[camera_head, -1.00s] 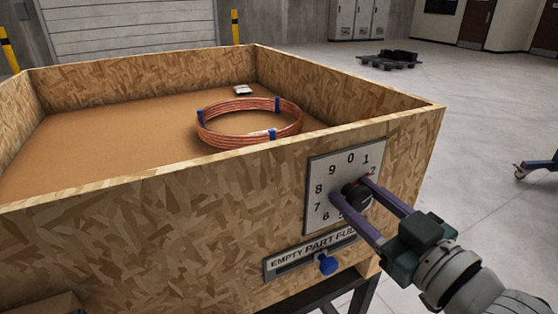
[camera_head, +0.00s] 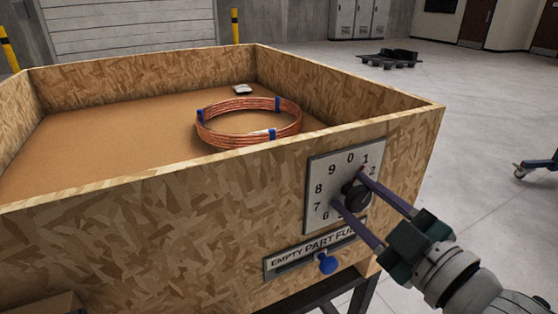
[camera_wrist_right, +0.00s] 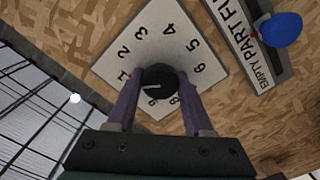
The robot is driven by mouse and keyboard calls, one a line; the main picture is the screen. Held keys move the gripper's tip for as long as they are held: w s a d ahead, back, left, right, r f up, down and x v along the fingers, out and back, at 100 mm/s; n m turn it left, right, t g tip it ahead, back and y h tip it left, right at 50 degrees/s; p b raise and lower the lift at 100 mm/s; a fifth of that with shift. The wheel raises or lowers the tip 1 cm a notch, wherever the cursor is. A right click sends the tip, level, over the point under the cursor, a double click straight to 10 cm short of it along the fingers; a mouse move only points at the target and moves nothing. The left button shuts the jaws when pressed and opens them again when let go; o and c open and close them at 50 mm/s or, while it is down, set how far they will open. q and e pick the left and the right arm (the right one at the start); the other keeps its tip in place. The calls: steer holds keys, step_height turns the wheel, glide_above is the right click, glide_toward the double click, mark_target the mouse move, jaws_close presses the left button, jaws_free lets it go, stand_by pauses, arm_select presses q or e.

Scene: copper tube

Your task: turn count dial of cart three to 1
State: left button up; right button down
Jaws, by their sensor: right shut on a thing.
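The count dial is a white plate (camera_head: 318,215) with black digits on the front of the wooden cart box (camera_head: 190,225). Its black round knob (camera_head: 357,197) also shows in the right wrist view (camera_wrist_right: 158,78). My right gripper (camera_head: 348,188) is shut on this knob, one finger on each side of it. In the right wrist view the gripper (camera_wrist_right: 160,92) points at the plate. A small red mark lies beside the digit 1 there. A short pale line shows on the knob, but I cannot tell which digit it points to. My left gripper is not in view.
A copper tube coil (camera_head: 232,135) with blue clips lies in the box, near a small white packet (camera_head: 243,89). Below the dial are an EMPTY/PART/FULL slider plate (camera_head: 290,262) and its blue knob (camera_head: 327,264). Open floor lies to the right.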

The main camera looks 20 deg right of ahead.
stand_by(0.3)
steer(key=shift+c, duration=1.5)
jaws_free()
steer(key=s, duration=1)
steer(key=shift+d, duration=0.4)
